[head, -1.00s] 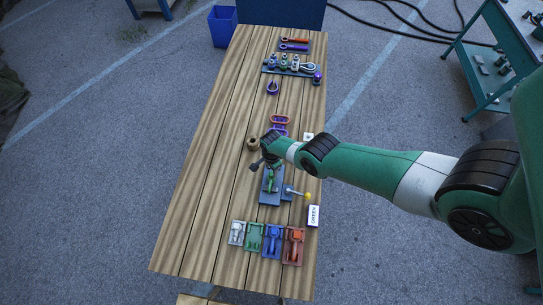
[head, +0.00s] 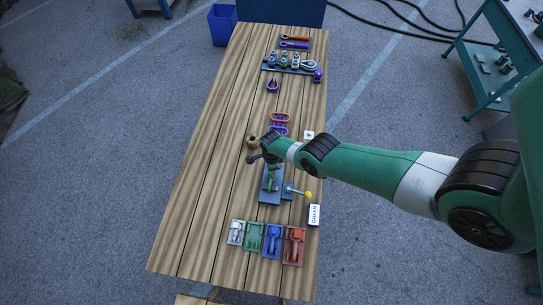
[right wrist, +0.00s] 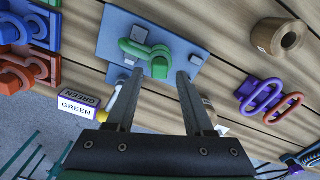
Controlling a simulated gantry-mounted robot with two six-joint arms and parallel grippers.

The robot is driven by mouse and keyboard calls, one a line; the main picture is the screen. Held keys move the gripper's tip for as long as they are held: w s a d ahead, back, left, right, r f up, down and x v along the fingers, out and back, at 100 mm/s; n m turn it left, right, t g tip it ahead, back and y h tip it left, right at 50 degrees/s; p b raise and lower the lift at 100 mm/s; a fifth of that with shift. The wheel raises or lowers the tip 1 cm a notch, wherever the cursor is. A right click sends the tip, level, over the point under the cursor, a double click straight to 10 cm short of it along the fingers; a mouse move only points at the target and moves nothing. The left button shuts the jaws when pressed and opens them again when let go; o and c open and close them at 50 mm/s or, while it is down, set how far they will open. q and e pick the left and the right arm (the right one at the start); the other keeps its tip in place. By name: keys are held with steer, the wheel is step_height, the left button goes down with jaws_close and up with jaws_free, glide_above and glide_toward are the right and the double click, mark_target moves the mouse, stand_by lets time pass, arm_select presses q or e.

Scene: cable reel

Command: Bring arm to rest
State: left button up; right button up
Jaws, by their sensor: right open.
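My right gripper (right wrist: 170,78) is open, with nothing visible between its fingers. In the right wrist view its fingertips are over the lower edge of a blue plate (right wrist: 112,32), close to a green shackle-like piece (right wrist: 140,46) on that plate. I cannot tell whether a finger touches the piece. In the head view the right arm reaches in from the right, and its gripper (head: 270,163) hangs over the blue plate (head: 269,197), partly hiding it. My left gripper is not in view.
A yellow-tipped lever (head: 308,195) and a GREEN label block (head: 314,215) sit right of the plate. Colored trays (head: 271,240) lie nearer. A wooden ring (head: 253,142), purple and orange links (head: 279,124), and a tool rack (head: 291,65) lie farther. The table's left side is clear.

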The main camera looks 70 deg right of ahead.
steer(key=shift+f+b, duration=1)
steer(key=shift+f, duration=0.3)
steer(key=shift+r, duration=0.1)
jaws_close()
